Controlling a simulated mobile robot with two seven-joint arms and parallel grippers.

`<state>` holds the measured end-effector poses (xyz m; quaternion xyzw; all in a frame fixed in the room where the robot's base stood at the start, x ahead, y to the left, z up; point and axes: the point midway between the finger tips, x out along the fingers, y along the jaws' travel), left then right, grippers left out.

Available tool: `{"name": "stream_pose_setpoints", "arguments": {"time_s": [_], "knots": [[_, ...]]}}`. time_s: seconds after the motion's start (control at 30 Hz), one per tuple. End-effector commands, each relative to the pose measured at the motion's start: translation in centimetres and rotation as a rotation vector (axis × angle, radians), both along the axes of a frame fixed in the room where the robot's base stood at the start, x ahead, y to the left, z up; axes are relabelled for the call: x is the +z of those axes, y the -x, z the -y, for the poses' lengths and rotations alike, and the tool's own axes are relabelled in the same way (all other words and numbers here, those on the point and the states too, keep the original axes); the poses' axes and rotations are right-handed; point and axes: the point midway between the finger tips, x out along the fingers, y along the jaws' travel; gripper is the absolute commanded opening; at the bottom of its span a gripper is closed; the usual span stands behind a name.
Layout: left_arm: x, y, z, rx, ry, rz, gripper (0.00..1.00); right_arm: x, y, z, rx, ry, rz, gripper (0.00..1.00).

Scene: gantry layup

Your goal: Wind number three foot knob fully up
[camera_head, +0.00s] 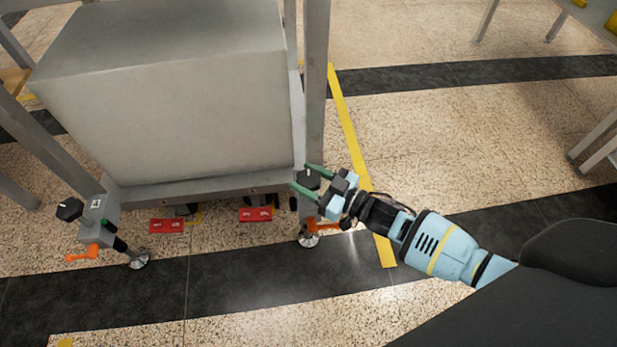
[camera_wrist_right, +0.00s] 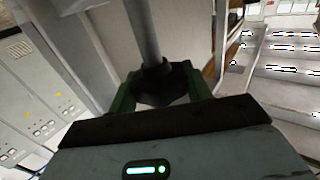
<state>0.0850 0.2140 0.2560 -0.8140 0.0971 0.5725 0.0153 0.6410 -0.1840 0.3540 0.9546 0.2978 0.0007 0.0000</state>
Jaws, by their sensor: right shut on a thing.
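A black foot knob (camera_head: 309,179) tops the right front corner foot of a grey gantry frame (camera_head: 225,184). My right gripper (camera_head: 302,177) comes in from the right, its two green fingers shut on this knob from either side. The right wrist view shows the dark knob (camera_wrist_right: 163,84) between the green fingers, with a grey post rising behind it. Below the knob, the foot ends in a round metal pad (camera_head: 308,241) near the floor, beside an orange lever (camera_head: 325,227). I cannot read a number at this foot. My left gripper is not in view.
Another black knob (camera_head: 70,209) sits on the left front foot, with a label plate, an orange lever (camera_head: 83,253) and a round pad (camera_head: 139,260). Two red tags (camera_head: 256,214) lie under the front beam. A large grey block (camera_head: 190,120) fills the frame. Floor in front is clear.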

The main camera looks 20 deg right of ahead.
Motion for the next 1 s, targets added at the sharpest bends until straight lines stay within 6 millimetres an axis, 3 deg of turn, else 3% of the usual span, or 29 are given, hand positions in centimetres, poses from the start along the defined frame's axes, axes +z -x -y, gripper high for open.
{"name": "stream_pose_setpoints", "arguments": {"time_s": [0.47, 0.5, 0.63, 1.0], "knots": [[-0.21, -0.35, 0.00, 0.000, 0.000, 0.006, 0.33, 0.02, 0.04, -0.06, 0.060, -0.001, -0.001, 0.26], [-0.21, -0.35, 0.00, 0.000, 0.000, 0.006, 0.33, 0.02, 0.04, -0.06, 0.060, -0.001, -0.001, 0.51], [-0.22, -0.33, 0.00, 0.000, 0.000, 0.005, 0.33, 0.01, 0.04, -0.04, 0.059, -0.001, -0.001, 0.68], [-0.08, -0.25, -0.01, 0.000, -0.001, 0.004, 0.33, -0.02, 0.39, 0.30, 0.058, 0.000, -0.002, 0.71]]}}
